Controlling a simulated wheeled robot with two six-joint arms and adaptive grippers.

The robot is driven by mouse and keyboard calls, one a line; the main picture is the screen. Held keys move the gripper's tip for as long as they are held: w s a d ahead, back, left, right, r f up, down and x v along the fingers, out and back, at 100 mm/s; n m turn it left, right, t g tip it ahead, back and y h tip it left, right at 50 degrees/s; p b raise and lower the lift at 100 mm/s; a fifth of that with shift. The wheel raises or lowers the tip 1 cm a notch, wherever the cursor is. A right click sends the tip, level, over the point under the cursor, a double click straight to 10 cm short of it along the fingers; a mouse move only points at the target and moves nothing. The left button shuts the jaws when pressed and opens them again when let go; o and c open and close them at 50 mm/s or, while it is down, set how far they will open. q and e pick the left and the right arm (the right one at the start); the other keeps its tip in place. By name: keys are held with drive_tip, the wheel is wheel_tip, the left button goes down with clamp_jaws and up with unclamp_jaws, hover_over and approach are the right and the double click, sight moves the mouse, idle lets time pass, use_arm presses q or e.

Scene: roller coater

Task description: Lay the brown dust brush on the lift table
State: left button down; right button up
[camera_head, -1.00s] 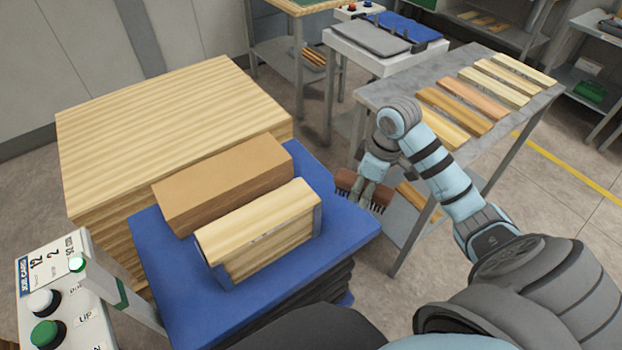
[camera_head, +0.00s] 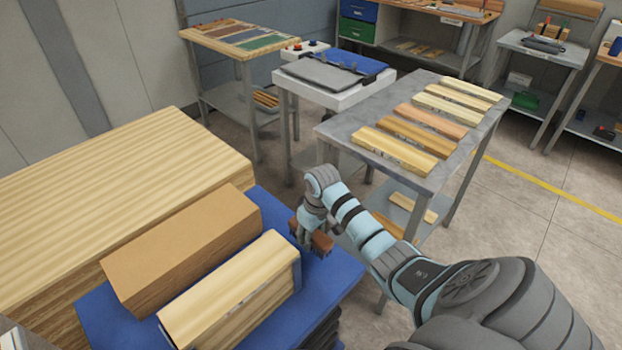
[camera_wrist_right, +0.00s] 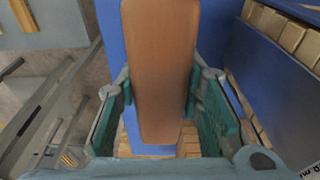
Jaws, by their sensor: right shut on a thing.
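The brown dust brush (camera_head: 322,243) is held by my right gripper (camera_head: 308,234) at the right side of the lift table (camera_head: 335,284), which has a blue top. In the head view the brush overlaps the blue top's right edge; I cannot tell whether it touches. In the right wrist view the smooth brown back of the brush (camera_wrist_right: 160,70) lies between the two teal finger pads, with blue surface around it. The bristles are hidden there. My left gripper is not in view.
A grey table (camera_head: 345,128) with several boards stands to the right.

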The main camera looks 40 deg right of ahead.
sight(313, 246)
drive_tip(key=f, duration=0.2)
drive_tip(key=f+b, duration=0.1)
drive_tip(key=f, duration=0.1)
drive_tip(key=shift+s+f, duration=0.1)
drive_tip(key=shift+s, duration=0.3)
drive_tip(key=shift+w+f, duration=0.1)
drive_tip(key=shift+f, duration=0.05)
drive_tip(key=o, duration=1.2)
drive_tip(key=r+p, duration=0.1)
drive_tip(key=r, duration=0.2)
drive_tip(key=s+r+p, duration=0.1)
drive_tip(key=r, duration=0.3)
drive_tip(key=r+p, duration=0.1)
drive_tip(key=r, duration=0.3)
drive_tip(key=shift+s+d+r, duration=0.15)
drive_tip(key=shift+s+r, duration=0.1)
drive_tip(key=shift+s, duration=0.1)
drive_tip(key=shift+s+r, duration=0.1)
drive_tip(key=shift+r, duration=0.35)
